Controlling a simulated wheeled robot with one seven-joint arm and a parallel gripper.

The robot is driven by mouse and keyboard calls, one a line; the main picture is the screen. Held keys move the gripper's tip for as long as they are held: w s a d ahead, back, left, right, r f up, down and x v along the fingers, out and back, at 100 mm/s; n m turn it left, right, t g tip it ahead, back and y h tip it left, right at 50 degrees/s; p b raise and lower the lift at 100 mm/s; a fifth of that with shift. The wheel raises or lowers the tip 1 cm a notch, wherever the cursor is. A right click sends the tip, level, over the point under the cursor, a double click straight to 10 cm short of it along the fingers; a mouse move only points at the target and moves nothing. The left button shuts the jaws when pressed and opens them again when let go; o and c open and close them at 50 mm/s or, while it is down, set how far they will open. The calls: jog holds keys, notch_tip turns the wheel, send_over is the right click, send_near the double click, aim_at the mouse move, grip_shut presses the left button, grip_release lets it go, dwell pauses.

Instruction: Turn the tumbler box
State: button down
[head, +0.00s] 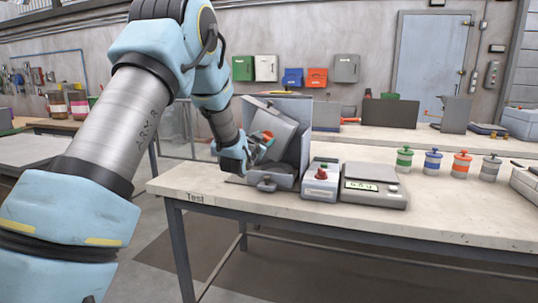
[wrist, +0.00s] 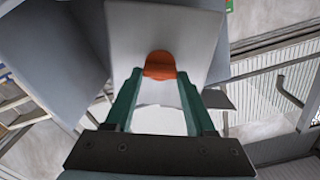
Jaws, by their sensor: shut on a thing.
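The tumbler box (head: 284,128) is a grey box, tilted inside a grey open-fronted housing (head: 303,107) at the left end of the bench. It carries an orange piece (head: 267,135) on the side facing my gripper. My gripper (head: 260,150) reaches in from the left and is shut on the tumbler box; the exact contact is small in the head view. The box's far side is hidden.
A control box with a red button (head: 321,178) and a scale (head: 375,186) stand close right of the housing on the bench (head: 435,213). Several coloured-lid jars (head: 461,164) stand farther right. Bare bench top lies in front of them.

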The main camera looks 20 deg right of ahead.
jog(key=m+b, duration=0.4)
jog(key=b, duration=0.1)
jog(key=m+b, duration=0.1)
jog(key=b, duration=0.1)
jog(key=shift+s+d+f+m, duration=0.1)
jog(key=shift+d+f+m, duration=0.05)
jog(key=shift+f+m, duration=0.25)
jog(key=m+b, duration=0.5)
jog(key=b, duration=0.2)
jog(key=shift+f, duration=0.1)
jog(key=m+b, duration=0.6)
jog(key=b, duration=0.2)
jog(key=shift+f+m, duration=0.1)
jog(key=shift+m, duration=0.2)
jog(key=m+b, duration=0.3)
jog(key=b, duration=0.1)
jog(key=shift+m, duration=0.3)
jog(key=shift+r, duration=0.2)
jog(key=shift+c, duration=1.2)
grip_release()
